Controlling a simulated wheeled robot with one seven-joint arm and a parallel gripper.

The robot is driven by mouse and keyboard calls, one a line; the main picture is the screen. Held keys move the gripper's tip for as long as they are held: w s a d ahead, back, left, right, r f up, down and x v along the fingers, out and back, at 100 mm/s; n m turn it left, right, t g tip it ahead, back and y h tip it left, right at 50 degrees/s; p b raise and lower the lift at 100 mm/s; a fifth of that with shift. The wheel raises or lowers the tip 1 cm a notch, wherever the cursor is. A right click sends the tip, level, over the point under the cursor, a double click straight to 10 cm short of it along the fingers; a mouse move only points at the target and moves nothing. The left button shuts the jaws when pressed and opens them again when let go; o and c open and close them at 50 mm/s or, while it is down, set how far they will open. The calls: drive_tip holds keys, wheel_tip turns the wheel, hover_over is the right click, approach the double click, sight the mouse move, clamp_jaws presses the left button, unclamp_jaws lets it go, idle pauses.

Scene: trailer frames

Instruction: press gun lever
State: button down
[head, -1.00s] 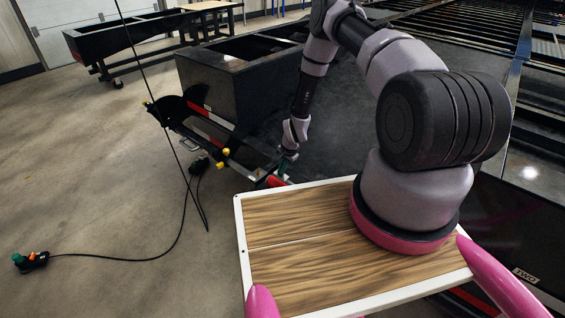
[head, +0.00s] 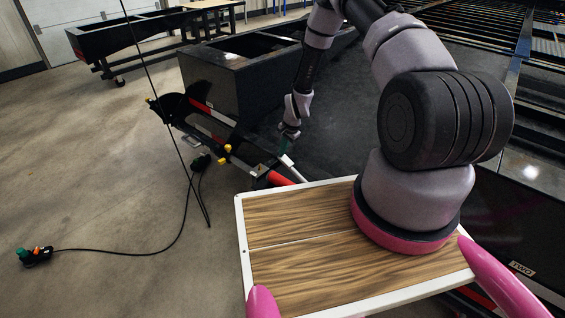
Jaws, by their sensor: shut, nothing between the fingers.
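My gripper (head: 284,144) is at the end of my arm, just above the near end of a long black frame (head: 213,133) with red and white stripes. Its fingers are small and dark here and appear shut, with nothing seen in them. Below it, a short pale bar (head: 292,169) slopes beside a red piece (head: 279,179) on the frame. A gap shows between the fingertips and the bar. Yellow knobs (head: 225,155) sit on the frame to the left. I cannot tell which part is the gun lever.
A black box-shaped trailer part (head: 218,95) stands behind the frame. A black cable runs over the floor to a small device with green and orange parts (head: 34,257). A thin black rod (head: 158,95) crosses the left side. Open floor (head: 90,180) lies left.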

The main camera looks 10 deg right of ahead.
drive_tip(key=v, duration=0.3)
drive_tip(key=a+v, duration=0.1)
drive_tip(key=v, duration=0.1)
drive_tip(key=shift+w+d+r, duration=0.1)
drive_tip(key=shift+w+r, duration=0.2)
drive_tip(key=shift+r, duration=0.15)
drive_tip(key=s+d+r+n+t, duration=0.1)
drive_tip(key=s+d+r+n, duration=0.1)
drive_tip(key=r, duration=1.6)
drive_tip(key=s+d+r+n+t, duration=0.1)
drive_tip(key=s+r, duration=0.1)
drive_tip(key=r, duration=1.5)
drive_tip(key=s+d+r+n+t, duration=0.1)
drive_tip(key=s+r+n, duration=0.1)
drive_tip(key=s+r, duration=1.45)
drive_tip(key=s, duration=0.5)
drive_tip(key=s+r+n+t, duration=0.1)
drive_tip(key=s+r, duration=0.2)
drive_tip(key=s, duration=0.3)
drive_tip(key=shift+s+d+n, duration=0.3)
drive_tip(key=shift+s, duration=0.1)
